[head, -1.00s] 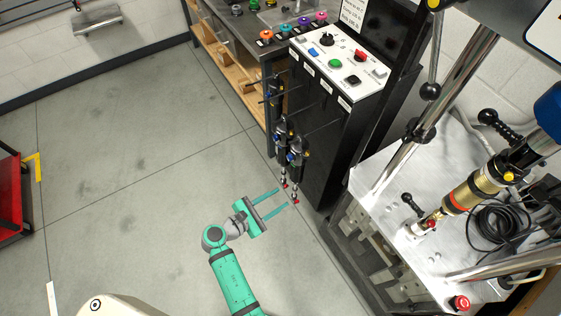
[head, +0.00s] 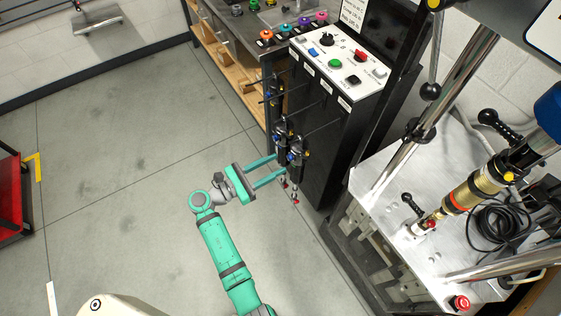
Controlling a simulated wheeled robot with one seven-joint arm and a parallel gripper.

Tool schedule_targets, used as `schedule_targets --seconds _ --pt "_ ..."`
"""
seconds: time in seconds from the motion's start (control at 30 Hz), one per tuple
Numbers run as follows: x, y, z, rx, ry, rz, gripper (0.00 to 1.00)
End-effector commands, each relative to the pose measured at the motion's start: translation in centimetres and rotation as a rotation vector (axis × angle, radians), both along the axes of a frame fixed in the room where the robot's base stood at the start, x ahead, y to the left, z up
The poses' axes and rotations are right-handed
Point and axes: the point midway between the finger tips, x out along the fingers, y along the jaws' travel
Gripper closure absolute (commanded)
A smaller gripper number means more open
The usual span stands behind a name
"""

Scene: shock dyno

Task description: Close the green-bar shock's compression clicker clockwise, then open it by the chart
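Several black shocks hang on the side of the black cabinet in the head view. The nearest shock (head: 297,152) has blue and yellow parts and a small red tip low down. A second shock (head: 281,135) hangs just left of it, and another shock (head: 276,93) hangs farther back. I cannot tell which one carries a green bar. My gripper (head: 279,165) is open, with two teal fingers apart and pointing right at the lower parts of the two nearer shocks. I see nothing between the fingers. Whether a fingertip touches a shock is unclear. A printed sheet (head: 352,13), perhaps the chart, is cut off at the top.
The black cabinet (head: 325,160) has a white control panel (head: 345,62) with knobs on top. A dyno stand (head: 385,180) at right holds a gold shock (head: 475,190). A workbench (head: 235,50) stands behind, and a red cart (head: 12,195) at far left. The floor between is clear.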

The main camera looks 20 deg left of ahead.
Motion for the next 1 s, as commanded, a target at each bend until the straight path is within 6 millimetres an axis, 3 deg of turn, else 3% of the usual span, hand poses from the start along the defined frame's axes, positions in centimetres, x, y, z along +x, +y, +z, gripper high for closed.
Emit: schedule_targets --seconds 0.2,0.6,0.77,1.0 --pt "1.9 -1.5 0.0 0.0 0.0 0.0 0.63" --pt "2.4 -1.9 0.0 0.001 0.0 0.0 0.63" --pt "2.4 -1.9 0.0 0.001 -0.001 0.0 1.0" --pt "2.4 -1.9 0.0 0.007 -0.006 0.0 1.0"
